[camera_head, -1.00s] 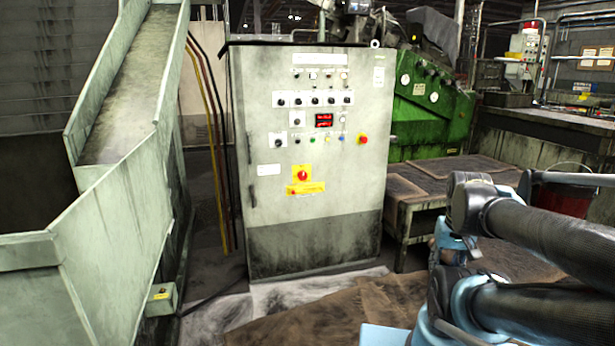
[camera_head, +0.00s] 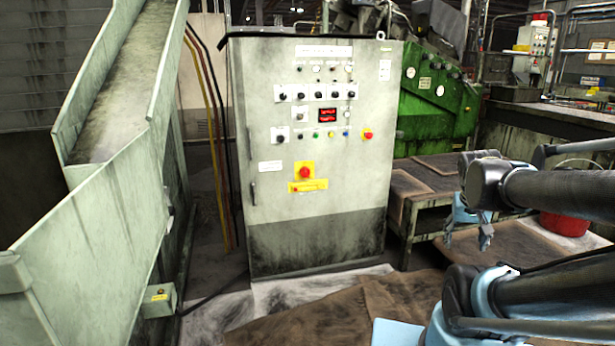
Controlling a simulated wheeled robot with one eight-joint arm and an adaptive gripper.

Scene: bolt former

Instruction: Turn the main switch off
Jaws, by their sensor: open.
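The main switch (camera_head: 305,172) is a red knob on a yellow plate on the front door of the grey control cabinet (camera_head: 315,225). A yellow label strip sits just below it. My gripper (camera_head: 467,244) is at the right, low beside the cabinet and in front of the low table. It points down, its fingers are apart and nothing is between them. It is well away from the switch. Nothing covers the switch.
A pale green metal chute (camera_head: 110,190) stands left of the cabinet. The low table (camera_head: 425,185) with brown mats is to the right, with a red bucket (camera_head: 565,223) beyond my arm. A small box (camera_head: 159,299) sits low by the chute.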

